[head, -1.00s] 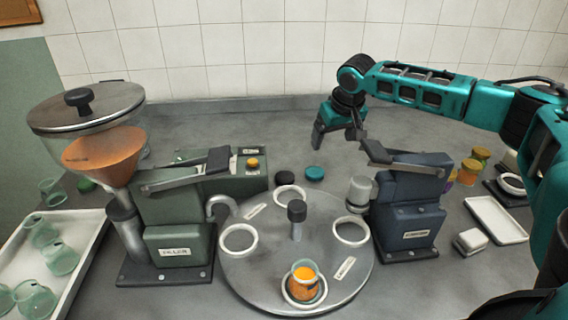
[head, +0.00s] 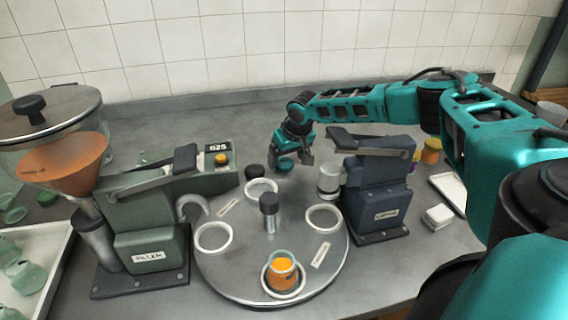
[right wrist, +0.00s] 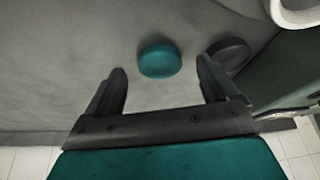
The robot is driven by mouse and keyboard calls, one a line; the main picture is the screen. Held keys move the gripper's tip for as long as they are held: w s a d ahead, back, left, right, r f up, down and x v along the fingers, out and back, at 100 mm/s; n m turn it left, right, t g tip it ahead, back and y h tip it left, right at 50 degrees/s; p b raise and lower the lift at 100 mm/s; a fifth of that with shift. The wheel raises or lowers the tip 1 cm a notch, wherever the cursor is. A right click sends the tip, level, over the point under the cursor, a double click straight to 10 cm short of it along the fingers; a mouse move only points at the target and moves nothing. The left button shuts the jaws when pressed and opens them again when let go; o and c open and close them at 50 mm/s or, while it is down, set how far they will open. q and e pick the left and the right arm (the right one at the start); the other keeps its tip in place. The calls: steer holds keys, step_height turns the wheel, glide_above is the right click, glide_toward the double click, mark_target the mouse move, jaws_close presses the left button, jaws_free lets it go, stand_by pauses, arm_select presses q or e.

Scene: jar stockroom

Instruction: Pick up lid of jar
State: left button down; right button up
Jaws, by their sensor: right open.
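A round teal lid (head: 285,164) lies on the counter behind the turntable; in the right wrist view the lid (right wrist: 160,61) sits between the fingertips' lines, a little beyond them. My right gripper (head: 294,157) is open and empty, low above the lid; its two fingers also show in the right wrist view (right wrist: 163,75). A black lid (head: 255,171) lies beside the teal one and is close to one finger in the right wrist view (right wrist: 229,53). An open jar with orange contents (head: 282,271) stands in the turntable's front ring. My left gripper is out of view.
The grey turntable (head: 240,265) has white rings and a central post. A green filler machine (head: 150,235) stands left, a dark blue machine (head: 380,185) right, near my right arm. The counter behind the lids is clear.

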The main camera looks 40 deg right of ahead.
steer(key=shift+x, duration=0.9)
steer(key=c, duration=1.1)
steer(key=shift+r, duration=0.15)
